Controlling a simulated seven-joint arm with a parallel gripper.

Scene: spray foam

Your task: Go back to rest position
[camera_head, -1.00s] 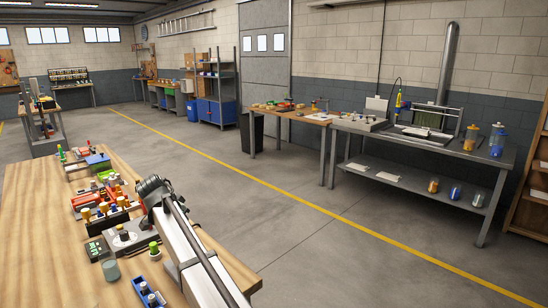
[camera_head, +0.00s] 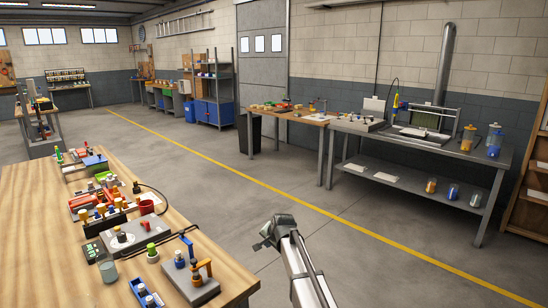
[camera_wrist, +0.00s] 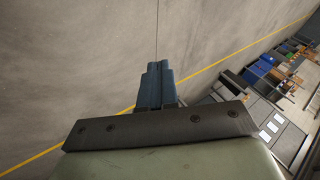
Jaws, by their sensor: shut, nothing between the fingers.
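My gripper shows in the wrist view (camera_wrist: 156,85) with its two blue-grey fingers together and nothing between them. Behind the fingers is only grey floor with a yellow line. In the head view my arm's end (camera_head: 278,230) is over open floor, to the right of the wooden workbench (camera_head: 40,220) and clear of its edge. The fingertips are hard to make out in that view.
The workbench holds several coloured parts, a grey plate device (camera_head: 122,238), a small base with blue and orange pieces (camera_head: 190,280), and a clear cup (camera_head: 108,271). A metal table (camera_head: 405,140) stands at the right back. The floor between is clear.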

